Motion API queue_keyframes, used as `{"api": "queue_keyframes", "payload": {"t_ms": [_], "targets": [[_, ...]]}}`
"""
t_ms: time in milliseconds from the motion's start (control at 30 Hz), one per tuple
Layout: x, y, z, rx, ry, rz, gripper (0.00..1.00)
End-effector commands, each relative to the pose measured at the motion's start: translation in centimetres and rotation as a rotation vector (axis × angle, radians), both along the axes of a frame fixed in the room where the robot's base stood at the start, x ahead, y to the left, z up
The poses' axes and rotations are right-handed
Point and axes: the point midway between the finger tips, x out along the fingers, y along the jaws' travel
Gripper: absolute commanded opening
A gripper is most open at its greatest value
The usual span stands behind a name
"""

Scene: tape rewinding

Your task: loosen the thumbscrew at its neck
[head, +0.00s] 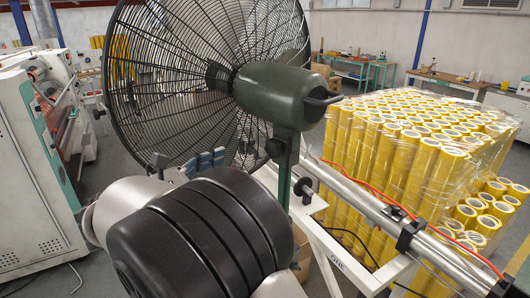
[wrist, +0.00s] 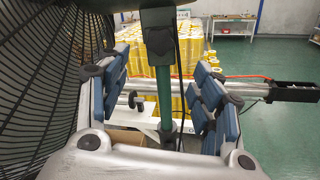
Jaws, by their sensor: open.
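The fan's dark green motor housing (head: 278,95) sits on an upright green neck post (head: 283,172); the post also shows in the wrist view (wrist: 163,88). A black knob (head: 274,148) is on the left side of the neck, just below the housing. A second black knob (head: 302,187) is lower, to the right of the post. In the wrist view a small black knob (wrist: 135,100) shows left of the post; I cannot tell which knob it is. My gripper (head: 203,162) is open and empty, left of the neck. Its blue-padded fingers flank the post in the wrist view (wrist: 162,72), apparently without touching it.
The wire fan cage (head: 180,75) is close on the gripper's left. A metal rail (head: 355,195) with a red cable (head: 385,200) runs behind and right of the post, over a white frame (head: 345,262). Wrapped yellow rolls (head: 400,150) stand on the right.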

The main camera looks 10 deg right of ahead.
Motion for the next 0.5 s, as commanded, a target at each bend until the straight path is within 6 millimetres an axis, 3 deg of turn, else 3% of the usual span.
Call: {"api": "queue_keyframes", "payload": {"t_ms": [200,500], "targets": [[2.4,-4.5,-0.1,0.001,0.000,-0.005,0.60],[5.3,-9.5,-0.1,0.001,0.001,-0.004,0.60]]}}
